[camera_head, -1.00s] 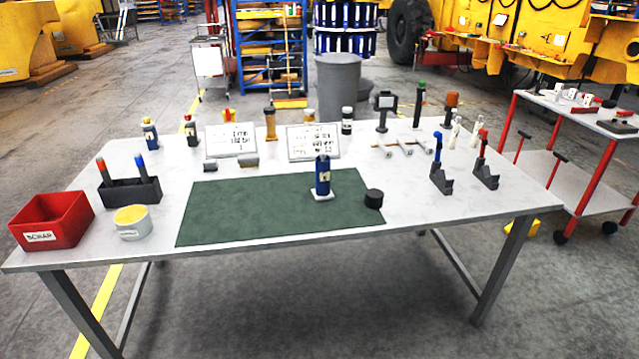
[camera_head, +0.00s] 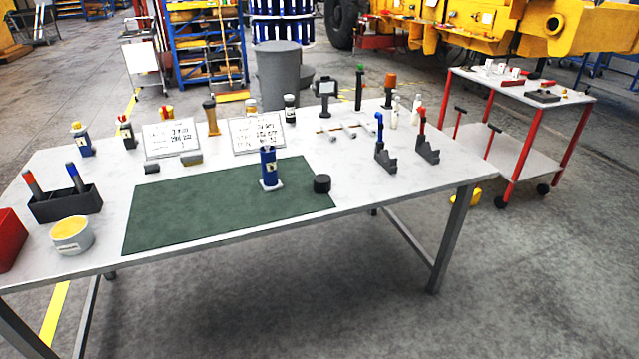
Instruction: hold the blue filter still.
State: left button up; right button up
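The blue filter (camera_head: 268,167) is a dark blue cylinder with a small pale label. It stands upright on a small white base near the right part of the green mat (camera_head: 200,215). Nothing touches it from above or the sides. A black round puck (camera_head: 322,183) sits on the table just right of it, at the mat's right edge. Neither of my grippers shows in the head view.
The white table (camera_head: 400,190) also holds a black bin (camera_head: 65,205), a yellow-topped tub (camera_head: 72,236), a red box (camera_head: 8,240), two sign boards, bottles and stands with blue and red handles. A red-legged cart (camera_head: 515,85) stands to the right. Floor in front is clear.

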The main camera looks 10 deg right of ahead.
aim_at(270, 182)
jog(key=i+j+z, duration=0.1)
jog(key=i+j, duration=0.25)
jog(key=i+j+z, duration=0.1)
jog(key=i+j, duration=0.25)
jog(key=i+j+z, duration=0.1)
jog(key=i+j, duration=0.2)
jog(key=j, duration=0.2)
jog(key=i+j+z, duration=0.1)
jog(key=i+j, duration=0.2)
jog(key=j, duration=0.15)
